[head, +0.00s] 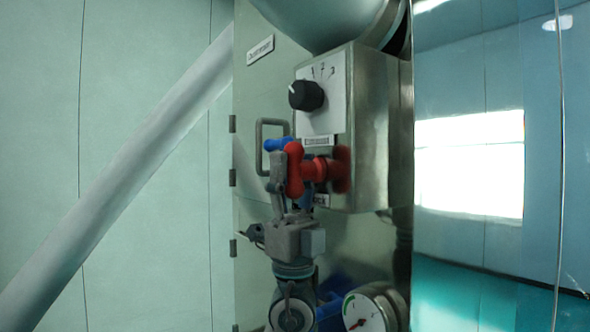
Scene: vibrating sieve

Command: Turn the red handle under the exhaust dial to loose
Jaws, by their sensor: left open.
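The red handle (294,168) sticks out from the metal box below the black dial (306,95). The dial is on a white plate with the marks 1, 2 and 3. My left gripper (279,180) comes up from below, open, with a finger at the left side of the red handle. I cannot tell whether it touches the handle. The handle's lower part is close to the gripper, and the other finger is hard to make out. My right gripper is not in view.
The metal box (379,130) stands out from a cabinet (262,90) with a grey door handle (262,135). A pressure gauge (366,310) is at the bottom. A thick slanted pipe (120,180) crosses the left side.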

